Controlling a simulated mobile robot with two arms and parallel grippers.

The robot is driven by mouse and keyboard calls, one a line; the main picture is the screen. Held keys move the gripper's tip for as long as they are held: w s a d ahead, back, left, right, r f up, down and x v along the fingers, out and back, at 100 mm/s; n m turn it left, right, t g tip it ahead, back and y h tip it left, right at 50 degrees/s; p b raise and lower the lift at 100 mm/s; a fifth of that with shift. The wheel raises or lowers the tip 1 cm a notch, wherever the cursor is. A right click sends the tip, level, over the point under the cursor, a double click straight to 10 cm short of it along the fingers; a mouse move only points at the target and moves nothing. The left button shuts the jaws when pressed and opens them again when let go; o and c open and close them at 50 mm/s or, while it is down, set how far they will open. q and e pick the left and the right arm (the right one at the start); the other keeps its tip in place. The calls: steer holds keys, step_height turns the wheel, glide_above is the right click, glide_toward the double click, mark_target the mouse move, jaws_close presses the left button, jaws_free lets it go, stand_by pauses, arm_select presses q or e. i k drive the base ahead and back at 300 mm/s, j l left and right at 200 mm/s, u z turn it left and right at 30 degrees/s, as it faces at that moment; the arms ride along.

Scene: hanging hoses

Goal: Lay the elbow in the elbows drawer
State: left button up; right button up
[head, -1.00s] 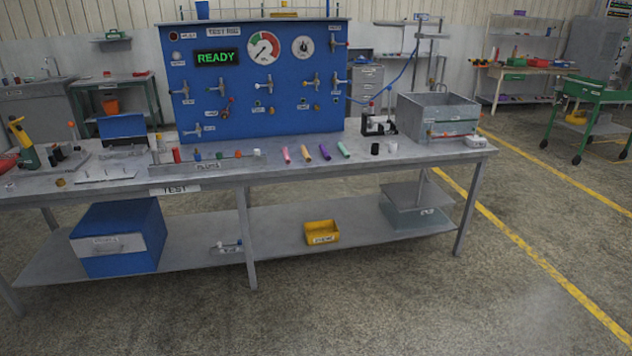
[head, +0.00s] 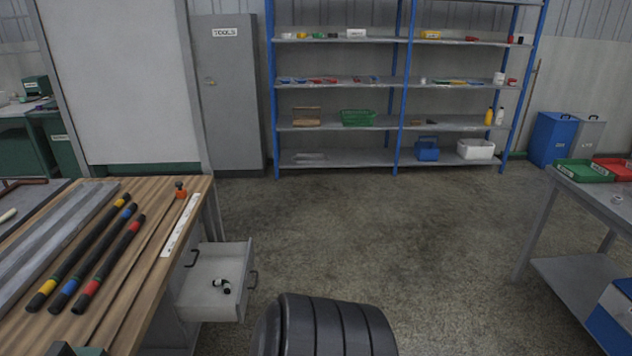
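An open grey drawer (head: 205,299) sticks out to the right from under the wooden-topped bench at the left of the head view. A small black fitting with pale ends (head: 221,286) lies on the drawer floor; it looks like an elbow, or perhaps two small pieces close together. I cannot read any label on the drawer, so I cannot tell from it whether this is the elbows drawer. Neither of my grippers is in view, so nothing held in them shows.
Black hoses with coloured bands (head: 85,249) and grey rails lie on the wooden bench (head: 150,240). Blue-framed shelving (head: 340,160) and a grey tools cabinet (head: 228,100) stand behind. Another table (head: 597,196) is at the right.

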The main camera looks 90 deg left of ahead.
mark_target(230, 271)
steer(key=j+u, duration=0.1)
steer(key=u, duration=0.35)
steer(key=i+u, duration=0.1)
steer(key=u, duration=0.3)
steer(key=i+j+u, duration=0.1)
steer(key=u, duration=0.75)
steer(key=i+j+u, duration=0.2)
steer(key=u, duration=0.2)
steer(key=i+j+u, duration=0.1)
steer(key=i+u, duration=0.5)
steer(key=u, duration=0.25)
steer(key=i+u, duration=0.4)
steer(key=k+l, duration=0.05)
steer(key=k, duration=0.05)
